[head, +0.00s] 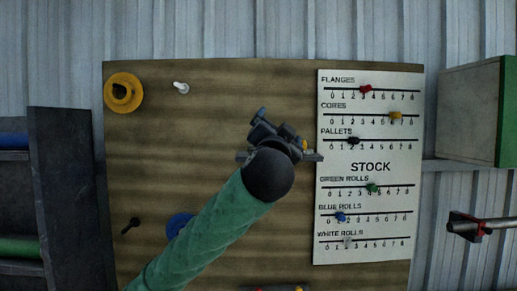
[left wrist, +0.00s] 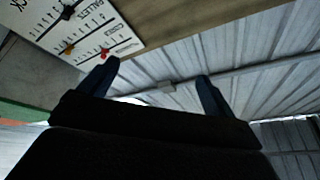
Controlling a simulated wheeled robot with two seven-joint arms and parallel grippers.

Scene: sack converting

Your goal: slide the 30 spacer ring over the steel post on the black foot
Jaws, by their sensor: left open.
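My left gripper (head: 280,132) is in front of the wooden board, just left of the white stock chart. In the left wrist view its two dark fingers (left wrist: 157,82) are spread wide with nothing between them. A yellow ring-shaped piece (head: 123,92) is at the board's top left. A blue round piece (head: 178,226) is partly hidden behind my left arm. I cannot read a 30 on either piece. My right gripper is not in view.
The stock chart (head: 371,167) carries several sliders in rows; it also shows in the left wrist view (left wrist: 100,28). A white peg (head: 181,87) and a black peg (head: 130,225) stick out of the wooden board (head: 225,85). A dark rack (head: 65,190) stands left; a box (head: 470,110) is right.

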